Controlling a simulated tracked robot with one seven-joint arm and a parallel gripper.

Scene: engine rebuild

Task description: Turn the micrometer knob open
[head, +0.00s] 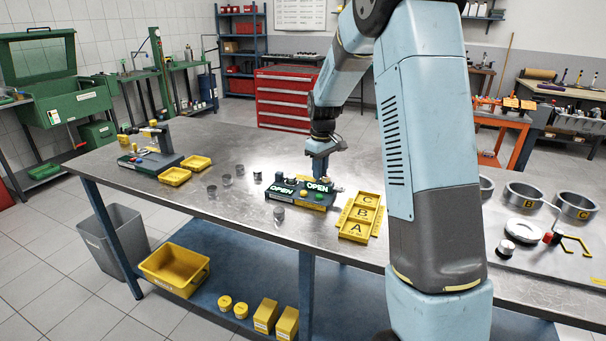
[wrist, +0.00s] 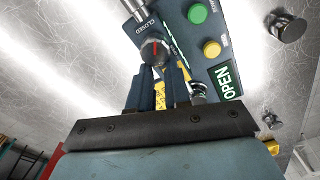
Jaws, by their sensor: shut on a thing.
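The micrometer station is a dark blue-grey box (head: 291,197) on the steel bench in the head view, with lit green OPEN displays (head: 317,186). My gripper (head: 320,172) reaches down over its back side. In the wrist view the dark round knob (wrist: 154,50), with a red mark on its face, sits at the tips of my gripper's fingers (wrist: 160,80), which are shut on it. A CLOSED label (wrist: 145,24) is printed beside the knob. A green OPEN display (wrist: 228,80) also shows there. The fingers partly hide the knob's sides.
A green button (wrist: 198,13) and a yellow button (wrist: 212,48) sit close to the knob. A yellow A-B-C tray (head: 358,231) stands right of the station. Several small metal cylinders stand to its left. Yellow trays (head: 174,177) lie farther left.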

